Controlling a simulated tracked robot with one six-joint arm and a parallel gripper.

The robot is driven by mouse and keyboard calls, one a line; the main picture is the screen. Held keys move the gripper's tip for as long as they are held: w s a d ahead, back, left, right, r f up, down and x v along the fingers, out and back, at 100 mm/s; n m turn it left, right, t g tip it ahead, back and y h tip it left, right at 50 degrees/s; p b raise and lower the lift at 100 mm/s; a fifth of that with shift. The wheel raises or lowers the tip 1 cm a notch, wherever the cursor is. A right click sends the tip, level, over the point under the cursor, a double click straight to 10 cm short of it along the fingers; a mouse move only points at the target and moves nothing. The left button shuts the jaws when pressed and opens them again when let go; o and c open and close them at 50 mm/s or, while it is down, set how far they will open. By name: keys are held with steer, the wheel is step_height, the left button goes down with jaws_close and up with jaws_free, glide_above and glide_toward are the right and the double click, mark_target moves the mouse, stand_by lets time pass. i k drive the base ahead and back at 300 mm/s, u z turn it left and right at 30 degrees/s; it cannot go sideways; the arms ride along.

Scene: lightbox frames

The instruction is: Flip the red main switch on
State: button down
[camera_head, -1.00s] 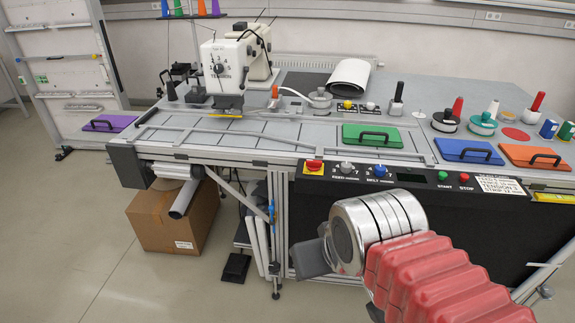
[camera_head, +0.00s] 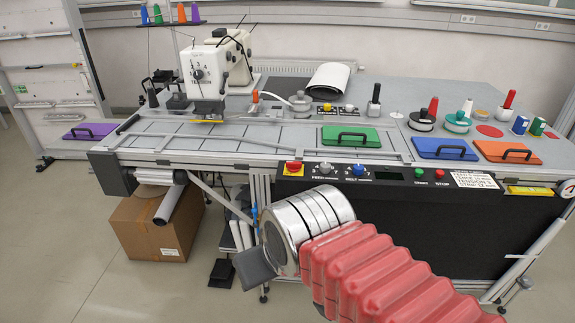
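A red knob on a yellow base (camera_head: 293,167), which looks like the main switch, sits at the left end of the black control panel (camera_head: 340,176) on the table's front edge. Its on or off position is too small to tell. My arm reaches in from the lower right, with red ribbed bellows and a silver wrist. My gripper (camera_head: 252,269) shows as a dark grey block at the left of the wrist, in front of and below the panel, apart from the switch. Its fingertips do not show clearly, and nothing is seen held.
To the right of the switch are a grey knob (camera_head: 325,168), a blue knob (camera_head: 358,169), a green start button (camera_head: 419,172) and a red stop button (camera_head: 440,174). A sewing machine (camera_head: 205,75) and handled plates stand on the table. A cardboard box (camera_head: 150,228) sits below left.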

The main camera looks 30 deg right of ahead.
mark_target(292, 167)
steer(key=i, duration=1)
